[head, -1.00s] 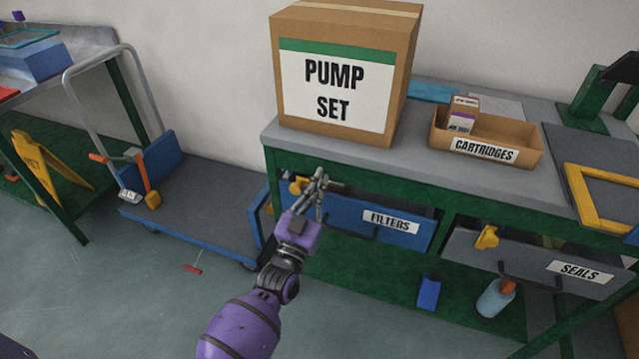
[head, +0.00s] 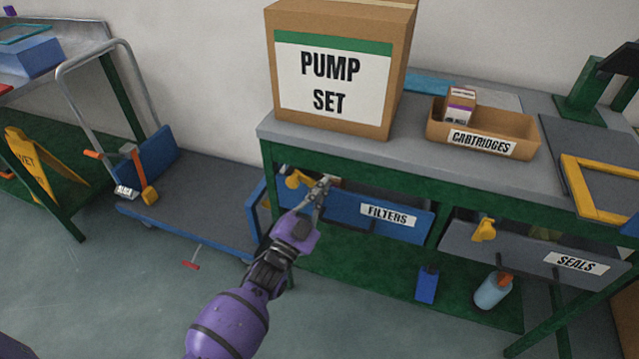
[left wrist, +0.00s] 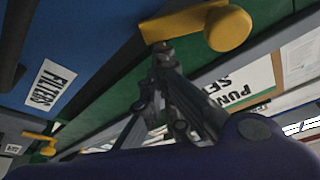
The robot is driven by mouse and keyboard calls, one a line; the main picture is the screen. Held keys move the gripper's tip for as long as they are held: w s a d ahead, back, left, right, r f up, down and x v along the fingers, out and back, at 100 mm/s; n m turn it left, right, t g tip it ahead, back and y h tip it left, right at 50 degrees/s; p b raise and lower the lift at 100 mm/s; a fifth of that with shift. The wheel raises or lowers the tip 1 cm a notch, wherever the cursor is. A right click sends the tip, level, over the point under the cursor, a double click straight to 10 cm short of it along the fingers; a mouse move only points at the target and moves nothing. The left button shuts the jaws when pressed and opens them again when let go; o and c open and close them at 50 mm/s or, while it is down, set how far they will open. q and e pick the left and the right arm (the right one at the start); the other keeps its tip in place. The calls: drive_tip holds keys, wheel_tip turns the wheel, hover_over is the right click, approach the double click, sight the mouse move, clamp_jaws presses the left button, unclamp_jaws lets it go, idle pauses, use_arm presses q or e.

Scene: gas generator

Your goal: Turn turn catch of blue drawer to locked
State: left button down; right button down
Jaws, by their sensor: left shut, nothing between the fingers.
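The blue drawer (head: 403,229) labelled FILTERS hangs under the workbench and is pulled partly out. Its yellow turn catch (head: 296,180) sits near the drawer's left end, at the upper edge. My left gripper (head: 326,181) is shut and empty, its fingertips just right of the catch in the head view. In the left wrist view the catch (left wrist: 196,27) lies close in front of the fingertips (left wrist: 162,48); whether they touch cannot be told. The blue drawer front (left wrist: 75,40) fills the upper left there. My right gripper is not in view.
A grey SEALS drawer (head: 535,258) with its own yellow catch (head: 484,230) is to the right. A PUMP SET box (head: 340,70) and a CARTRIDGES tray (head: 482,142) stand on the workbench. A flat trolley (head: 190,205) is on the left.

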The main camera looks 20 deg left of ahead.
use_arm(q)
wheel_tip(320, 180, down, 3)
drive_tip(key=m, duration=0.2)
drive_tip(key=m+g+h, duration=0.1)
drive_tip(key=m, duration=0.1)
drive_tip(key=shift+a+r+m+h, duration=0.1)
drive_tip(key=shift+r+m+h, duration=0.1)
drive_tip(key=shift+m+h, duration=0.15)
drive_tip(key=shift+a+f+m+g, duration=0.55)
drive_tip(key=shift+f+m, duration=0.2)
drive_tip(key=shift+m, duration=0.75)
drive_tip(key=shift+a+f+m+g, duration=0.5)
drive_tip(key=shift+f+m, duration=0.25)
drive_tip(key=shift+m, duration=0.8)
drive_tip(key=shift+a+f+m+g, duration=0.55)
drive_tip(key=shift+f+m, duration=0.2)
drive_tip(key=shift+m, duration=0.75)
drive_tip(key=shift+d, duration=0.1)
